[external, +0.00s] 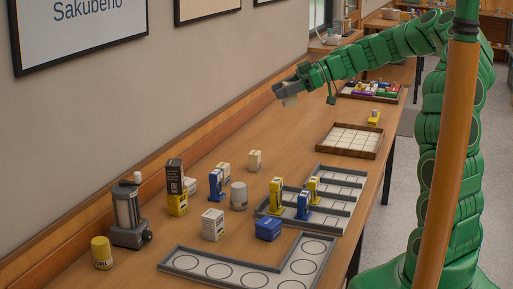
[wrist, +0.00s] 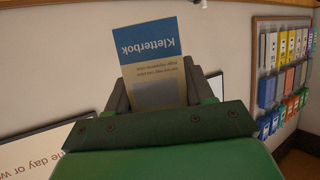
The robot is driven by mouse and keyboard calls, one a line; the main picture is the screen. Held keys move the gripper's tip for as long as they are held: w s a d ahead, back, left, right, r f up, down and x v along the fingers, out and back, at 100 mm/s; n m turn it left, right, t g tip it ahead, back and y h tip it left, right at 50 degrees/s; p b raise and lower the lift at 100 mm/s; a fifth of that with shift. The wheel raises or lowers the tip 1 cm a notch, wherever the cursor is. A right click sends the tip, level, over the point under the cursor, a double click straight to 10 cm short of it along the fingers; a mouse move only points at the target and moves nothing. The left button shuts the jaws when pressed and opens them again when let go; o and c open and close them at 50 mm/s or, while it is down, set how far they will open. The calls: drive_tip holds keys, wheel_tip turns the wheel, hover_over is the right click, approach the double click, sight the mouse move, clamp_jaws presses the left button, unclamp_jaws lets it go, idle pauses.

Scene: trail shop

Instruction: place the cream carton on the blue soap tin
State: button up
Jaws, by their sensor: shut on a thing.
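My gripper (external: 288,92) is raised above the far part of the table, near the wall. It is shut on the cream carton (external: 290,101), which hangs below the fingers in the external view. In the wrist view the carton (wrist: 155,65) sits between the fingers, with a blue panel and upside-down lettering showing. The blue soap tin (external: 268,229) is a low blue box on the table, nearer the camera and well away from my gripper. Its top is bare.
A white carton (external: 213,224) stands just left of the blue tin. Grey trays (external: 224,258) lie in front and to the right. Blue and yellow bottles, a white cylinder (external: 239,196) and small cartons stand close by. A brown-rimmed tray (external: 345,152) lies farther back.

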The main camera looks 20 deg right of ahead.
drive_tip(key=s+a+n+g, duration=0.3)
drive_tip(key=s+a, duration=1)
drive_tip(key=s, duration=0.1)
hover_over(263, 222)
wheel_tip(263, 222, down, 18)
drive_tip(key=shift+s+a+f, duration=0.1)
drive_tip(key=shift+f, duration=4.6)
drive_tip(key=shift+f+y, duration=0.15)
drive_tip(key=shift+y, duration=0.15)
drive_tip(key=o, duration=1)
drive_tip(key=shift+o, duration=0.2)
